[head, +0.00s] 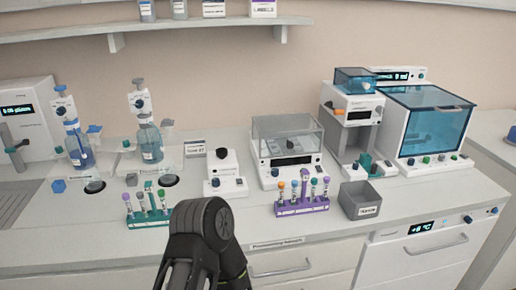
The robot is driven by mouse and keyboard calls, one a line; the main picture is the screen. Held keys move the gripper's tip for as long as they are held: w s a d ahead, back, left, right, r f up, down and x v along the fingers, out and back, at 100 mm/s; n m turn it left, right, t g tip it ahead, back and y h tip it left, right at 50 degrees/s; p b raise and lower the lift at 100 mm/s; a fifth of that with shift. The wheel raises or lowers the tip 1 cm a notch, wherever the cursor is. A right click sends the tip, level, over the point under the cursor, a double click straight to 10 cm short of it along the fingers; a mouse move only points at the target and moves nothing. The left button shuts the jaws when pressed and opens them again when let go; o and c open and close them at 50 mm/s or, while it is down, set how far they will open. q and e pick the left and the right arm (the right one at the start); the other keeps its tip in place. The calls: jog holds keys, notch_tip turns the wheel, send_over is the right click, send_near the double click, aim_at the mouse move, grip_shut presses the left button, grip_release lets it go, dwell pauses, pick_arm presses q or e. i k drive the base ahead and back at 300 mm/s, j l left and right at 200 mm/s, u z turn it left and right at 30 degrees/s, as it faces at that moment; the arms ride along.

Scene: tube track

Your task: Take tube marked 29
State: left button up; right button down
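Several capped tubes stand upright in a teal rack (148,221) on the bench, left of centre; their caps are purple and green. Several more tubes stand in a purple rack (302,208), right of centre; their caps are orange, purple and teal. The marks on the tubes are too small to read, so I cannot tell which one is marked 29. A dark link of my own arm rises at the bottom, right of the teal rack, and covers part of the bench front. Neither of my grippers shows.
A grey open bin (360,201) stands right of the purple rack. A balance with a clear cover (288,141) and a small white device (224,173) stand behind. Bottle dispensers (149,140) are at the left, a blue-windowed cabinet (432,125) at the right.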

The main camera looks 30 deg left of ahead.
aim_at(142, 202)
jog(key=u, duration=1.8)
jog(key=i+j+u, duration=0.35)
jog(key=k+j, duration=0.05)
jog(key=j, duration=0.05)
